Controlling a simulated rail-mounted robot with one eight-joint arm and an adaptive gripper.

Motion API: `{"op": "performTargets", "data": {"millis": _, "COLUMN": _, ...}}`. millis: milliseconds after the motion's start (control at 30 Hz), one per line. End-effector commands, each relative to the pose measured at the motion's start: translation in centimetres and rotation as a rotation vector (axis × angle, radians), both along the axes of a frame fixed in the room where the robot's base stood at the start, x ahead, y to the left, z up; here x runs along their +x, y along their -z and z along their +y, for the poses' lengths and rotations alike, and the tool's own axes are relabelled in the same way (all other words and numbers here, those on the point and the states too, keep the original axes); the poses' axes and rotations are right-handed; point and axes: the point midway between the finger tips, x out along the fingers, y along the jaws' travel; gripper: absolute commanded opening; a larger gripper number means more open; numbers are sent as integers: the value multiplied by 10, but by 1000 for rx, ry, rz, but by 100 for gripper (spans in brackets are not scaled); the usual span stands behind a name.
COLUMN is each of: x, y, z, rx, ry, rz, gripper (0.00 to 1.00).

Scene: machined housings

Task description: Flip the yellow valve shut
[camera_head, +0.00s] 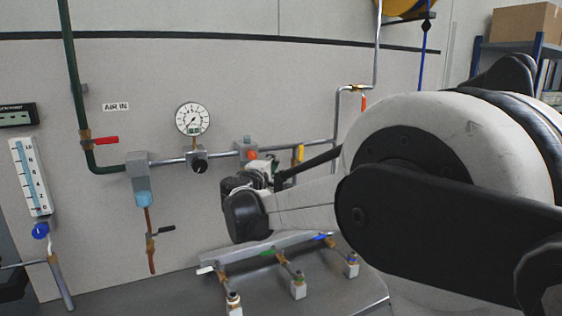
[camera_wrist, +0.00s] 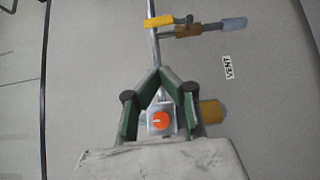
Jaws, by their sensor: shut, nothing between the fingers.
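The yellow valve handle (camera_head: 299,153) stands roughly upright on the wall pipework in the head view, just past my arm. In the wrist view the yellow handle (camera_wrist: 168,21) lies crosswise at the top, roughly parallel to its short branch, with a brass body (camera_wrist: 193,31) and a grey end piece (camera_wrist: 232,24). My gripper (camera_wrist: 157,74) is shut and empty, its green-lined fingers meeting in a point below the handle in that picture, apart from it. In the head view my wrist and arm hide the fingers and part of the pipe.
An orange knob (camera_head: 251,155) on a grey block is beside my wrist; it also shows between my fingers (camera_wrist: 160,120). A pressure gauge (camera_head: 192,119), red-handled valve (camera_head: 105,140) and black-handled valve (camera_head: 158,232) are left. A bench manifold (camera_head: 260,252) stands below. A VENT label (camera_wrist: 227,68) is on the wall.

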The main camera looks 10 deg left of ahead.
Motion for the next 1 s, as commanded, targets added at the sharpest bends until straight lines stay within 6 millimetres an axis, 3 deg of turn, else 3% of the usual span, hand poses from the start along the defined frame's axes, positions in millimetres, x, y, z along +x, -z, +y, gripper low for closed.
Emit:
{"op": "performTargets", "data": {"millis": 467, "x": 86, "y": -1, "z": -21, "rx": 0, "ry": 2, "rz": 0, "gripper": 0}}
{"op": "performTargets", "data": {"millis": 700, "x": 100, "y": -1, "z": -47, "rx": 0, "ry": 1, "rz": 0, "gripper": 0}}
{"op": "performTargets", "data": {"millis": 1000, "x": 104, "y": 0, "z": -53, "rx": 0, "ry": 0, "rz": 0, "gripper": 0}}
